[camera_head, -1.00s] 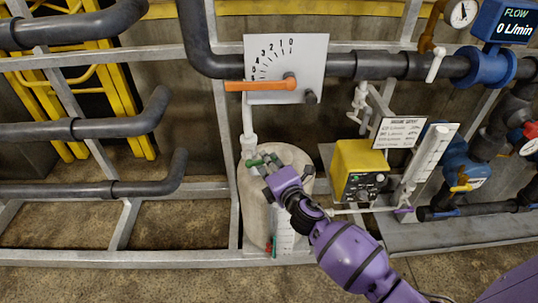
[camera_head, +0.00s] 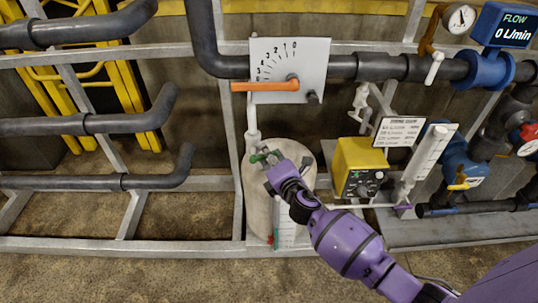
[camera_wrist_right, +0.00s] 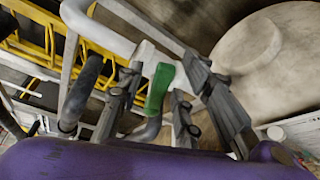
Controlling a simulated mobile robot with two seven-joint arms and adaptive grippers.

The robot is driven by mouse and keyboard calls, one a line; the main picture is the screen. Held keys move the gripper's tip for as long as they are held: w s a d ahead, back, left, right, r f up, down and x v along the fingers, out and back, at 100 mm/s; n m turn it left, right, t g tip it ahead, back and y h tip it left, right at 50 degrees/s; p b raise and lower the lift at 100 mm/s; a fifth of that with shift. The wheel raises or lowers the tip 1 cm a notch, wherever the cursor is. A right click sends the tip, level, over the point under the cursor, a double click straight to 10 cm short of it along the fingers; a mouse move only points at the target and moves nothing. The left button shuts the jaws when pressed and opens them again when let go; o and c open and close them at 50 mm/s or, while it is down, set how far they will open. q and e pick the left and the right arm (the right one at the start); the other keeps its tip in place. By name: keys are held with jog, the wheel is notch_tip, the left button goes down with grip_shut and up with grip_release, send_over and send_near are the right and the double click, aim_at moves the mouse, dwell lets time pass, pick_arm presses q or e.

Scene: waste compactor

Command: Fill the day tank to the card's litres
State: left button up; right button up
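The day tank appears to be the beige cylinder (camera_head: 258,205) in the middle of the head view, with a white level scale (camera_head: 287,236) low on its front. A green valve handle (camera_head: 260,157) sits on the white pipe at its top. My right gripper (camera_head: 266,161) is at this handle. In the wrist view, the green handle (camera_wrist_right: 158,88) stands between the parted fingers, with a gap on the right side; contact is unclear. The card (camera_head: 398,132) is white with print too small to read. The flow display (camera_head: 516,30) reads 0 L/min. My left gripper is out of view.
A dial plate (camera_head: 315,62) with an orange lever (camera_head: 265,86) is above the tank. A yellow box (camera_head: 358,166) and a clear measuring tube (camera_head: 430,153) stand to the right. Grey pipes (camera_head: 90,125) and frame rails fill the left; the front floor is clear.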

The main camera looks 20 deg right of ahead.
jog(key=s+d+r, duration=0.1)
jog(key=s+r, duration=0.1)
jog(key=s, duration=0.9)
jog(key=shift+s, duration=0.4)
